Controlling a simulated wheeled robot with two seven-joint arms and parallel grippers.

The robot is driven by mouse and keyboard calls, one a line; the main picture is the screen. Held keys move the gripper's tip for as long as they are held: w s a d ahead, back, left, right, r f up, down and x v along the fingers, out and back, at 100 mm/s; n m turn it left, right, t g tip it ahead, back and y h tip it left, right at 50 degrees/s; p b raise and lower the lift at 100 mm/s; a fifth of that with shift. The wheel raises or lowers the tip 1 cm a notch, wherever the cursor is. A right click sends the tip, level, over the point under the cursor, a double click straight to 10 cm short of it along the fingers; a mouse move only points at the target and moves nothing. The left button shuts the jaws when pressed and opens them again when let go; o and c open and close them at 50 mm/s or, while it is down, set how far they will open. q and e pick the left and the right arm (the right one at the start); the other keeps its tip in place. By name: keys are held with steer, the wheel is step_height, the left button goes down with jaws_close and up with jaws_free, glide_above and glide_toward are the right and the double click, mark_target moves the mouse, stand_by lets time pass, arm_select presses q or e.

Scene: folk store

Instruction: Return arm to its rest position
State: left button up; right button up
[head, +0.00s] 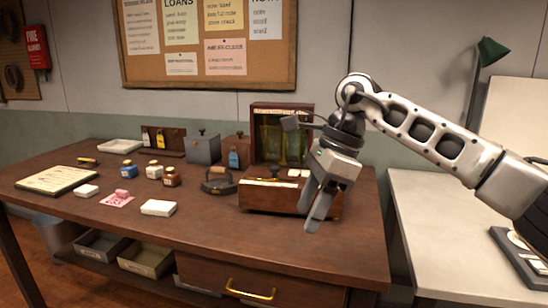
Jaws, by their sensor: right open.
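My right gripper (314,206) hangs at the end of my right arm, which comes in from the right side of the head view. Its fingers point down and it is open, with nothing seen between the fingers. It is in front of the right part of a wooden box (268,196) on the wooden table and hides part of it. I cannot tell whether it touches the box. My left gripper is not in view.
The wooden table (230,226) carries small jars (171,177), white blocks (158,208), a grey box (203,148) and a glass-fronted case (283,135). A pale desk (430,215) with a green lamp (491,51) stands right. The table's front right corner is clear.

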steer(key=s+a+f+m+g+y, duration=0.1)
steer(key=s+a+f+m+y, duration=0.1)
steer(key=s+a+m+y, duration=0.45)
steer(key=s+a+f+m+g+y, duration=0.1)
steer(key=s+a+f+m+y, duration=0.2)
steer(key=a+y, duration=0.6)
steer(key=w+d+f+m+t+h, duration=0.1)
steer(key=d+f+m+t+h, duration=0.4)
steer(key=m+t, duration=0.75)
steer(key=w+d+f+m+t+h, duration=0.2)
steer(key=d+f+m+t+h, duration=0.4)
steer(key=m, duration=1.2)
steer(key=s+d+f+m+g+h, duration=0.2)
steer(key=s+d+f+m, duration=0.4)
steer(key=f, duration=0.3)
steer(key=s+d+f+m+g+h, duration=0.2)
steer(key=s+d+f+m, duration=0.4)
steer(key=s+f, duration=0.3)
steer(key=shift+s+d+f+g+h, duration=0.15)
steer(key=shift+d+f+g+h, duration=0.2)
steer(key=shift+h, duration=0.4)
